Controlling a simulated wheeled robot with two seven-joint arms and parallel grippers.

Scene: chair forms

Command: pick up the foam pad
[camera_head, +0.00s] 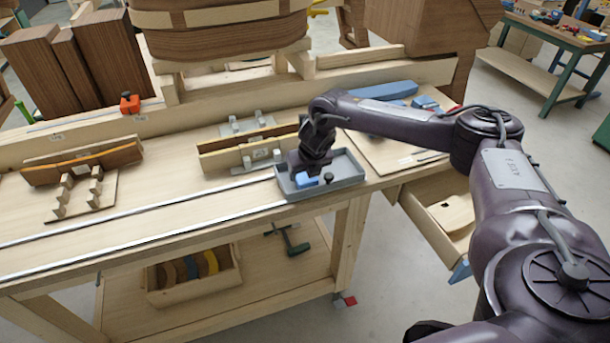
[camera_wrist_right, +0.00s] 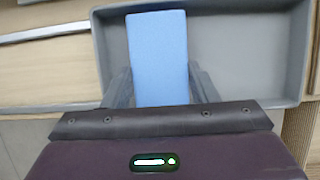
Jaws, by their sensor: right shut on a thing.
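The foam pad (camera_head: 307,180) is a small blue block in the grey tray (camera_head: 352,184) near the front edge of the workbench. In the right wrist view the blue foam pad (camera_wrist_right: 158,58) lies lengthwise between the two dark fingers. My right gripper (camera_head: 312,170) reaches down into the tray and is shut on the pad. It also shows in the right wrist view (camera_wrist_right: 160,88). Whether the pad touches the tray floor I cannot tell. My left gripper is in neither view.
A wooden clamp form (camera_head: 250,150) stands just left of the tray. Blue blocks (camera_head: 385,90) lie farther back. The bench's front left is mostly clear, with metal rails (camera_head: 150,231).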

